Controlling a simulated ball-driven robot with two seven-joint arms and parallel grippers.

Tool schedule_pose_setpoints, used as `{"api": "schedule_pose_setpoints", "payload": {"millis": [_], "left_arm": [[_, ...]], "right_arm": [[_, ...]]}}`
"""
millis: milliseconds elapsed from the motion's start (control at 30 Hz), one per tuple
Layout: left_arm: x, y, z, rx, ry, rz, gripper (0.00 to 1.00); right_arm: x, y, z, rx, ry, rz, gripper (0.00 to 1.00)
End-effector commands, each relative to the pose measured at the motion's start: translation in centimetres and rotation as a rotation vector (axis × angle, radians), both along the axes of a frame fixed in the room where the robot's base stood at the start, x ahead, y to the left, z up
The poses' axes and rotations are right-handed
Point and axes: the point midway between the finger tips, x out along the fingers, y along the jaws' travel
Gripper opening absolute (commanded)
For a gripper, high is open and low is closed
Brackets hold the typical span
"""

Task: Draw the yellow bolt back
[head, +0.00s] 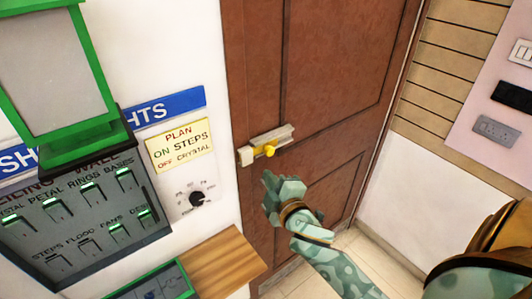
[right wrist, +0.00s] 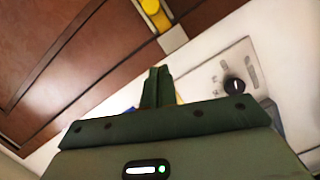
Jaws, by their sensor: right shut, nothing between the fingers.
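The yellow bolt (head: 268,150) has a round knob and sits on a pale metal mount (head: 280,136) on the brown door (head: 325,60), near the door's left edge. A small whitish catch (head: 246,156) is at its left end. In the right wrist view the yellow knob (right wrist: 150,6) is at the top edge, with the pale catch (right wrist: 172,40) below it. My right gripper (head: 268,180) is shut and empty, just below the knob and apart from it in the head view. Its closed fingers also show in the right wrist view (right wrist: 157,74). My left gripper is out of view.
Left of the door are a yellow sign (head: 180,145), a black dial (head: 197,198) and a grey switch panel (head: 75,225). A green-framed box (head: 60,75) is at upper left. A wooden ledge (head: 222,262) juts out below. Wall plates (head: 494,130) are at far right.

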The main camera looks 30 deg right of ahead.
Motion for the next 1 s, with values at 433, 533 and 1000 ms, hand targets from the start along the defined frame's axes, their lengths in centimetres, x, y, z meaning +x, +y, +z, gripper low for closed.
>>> {"api": "schedule_pose_setpoints", "payload": {"millis": [433,533,1000], "left_arm": [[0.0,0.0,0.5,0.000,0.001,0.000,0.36],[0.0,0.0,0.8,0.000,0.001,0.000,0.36],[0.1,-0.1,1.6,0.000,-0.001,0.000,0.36]], "right_arm": [[3.0,-0.4,-0.2,0.002,0.000,0.000,0.00],[5.1,-0.7,-0.3,0.002,0.000,0.000,0.00],[10.1,-4.4,-2.3,0.000,0.003,0.000,0.00]]}}
